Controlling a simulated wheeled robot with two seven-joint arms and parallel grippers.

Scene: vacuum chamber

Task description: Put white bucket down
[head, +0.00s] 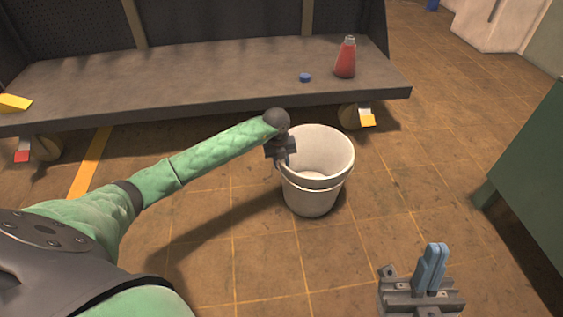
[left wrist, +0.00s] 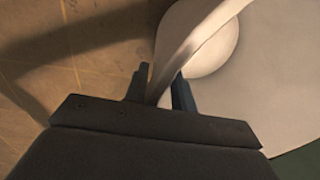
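The white bucket (head: 312,198) stands upright at or just above the tiled floor, in front of the low grey shelf; I cannot tell for sure whether it touches the floor. My left gripper (head: 283,158) is at the left side of its rim. In the left wrist view the gripper's fingers (left wrist: 163,90) sit on both sides of the bucket's rim (left wrist: 195,40), shut on it. The inside of the bucket looks empty. My right gripper (head: 430,270) is at the lower right, with its blue fingers close together and nothing between them.
The grey shelf (head: 200,80) on wheels runs along the back. A red flask (head: 345,60) and a blue cap (head: 305,77) are on it. A green cabinet (head: 530,180) stands at the right. The floor (head: 400,200) between bucket and cabinet is clear.

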